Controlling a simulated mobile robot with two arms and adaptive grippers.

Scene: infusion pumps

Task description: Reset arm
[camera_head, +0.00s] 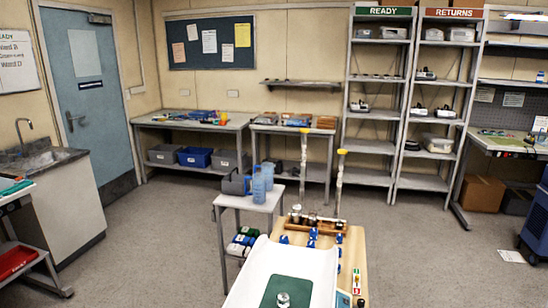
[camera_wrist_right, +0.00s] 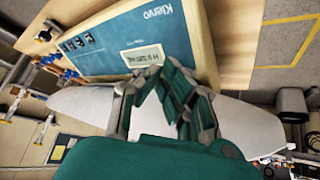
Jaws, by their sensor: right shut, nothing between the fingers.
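My right gripper (camera_wrist_right: 166,72) shows in the right wrist view as dark green fingers with grey links. It is shut and nothing is between the fingers. The fingers point towards a flat blue panel marked Klervo (camera_wrist_right: 112,38), which lies on a wooden top. The fingertips overlap the panel's edge in the picture; I cannot tell whether they touch. A small pale label (camera_wrist_right: 145,57) is on the panel. My left gripper is in neither view, and the right gripper does not show in the head view.
A wooden table (camera_head: 352,248) close in front carries a rack with two upright yellow-topped poles and blue-capped items. The READY shelves (camera_head: 377,116) and RETURNS shelves (camera_head: 431,125) stand behind. Floor (camera_head: 150,240) at left is clear.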

